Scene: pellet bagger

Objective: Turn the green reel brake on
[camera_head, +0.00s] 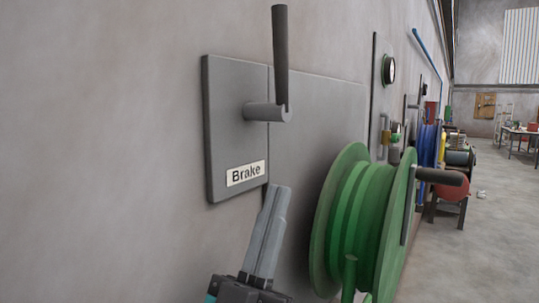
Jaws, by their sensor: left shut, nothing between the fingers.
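The brake lever (281,60) is a dark bar standing upright, joined at its lower end to a grey shaft (264,111). The shaft sticks out of a grey wall plate (228,130) with a white "Brake" label (246,173). The green reel (362,225) is on the wall to the right of the plate and below it. My left gripper (279,189) is in the lower middle, pointing up, its fingers shut and empty. Its tips appear below the shaft, just right of the label, apart from the lever. My right gripper is not in view.
A dark crank handle (441,176) sticks out from the green reel to the right. A round gauge (388,69) is on a panel behind the reel. More reels, including a blue one (428,145), line the wall farther back. The floor (500,220) at right is mostly clear.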

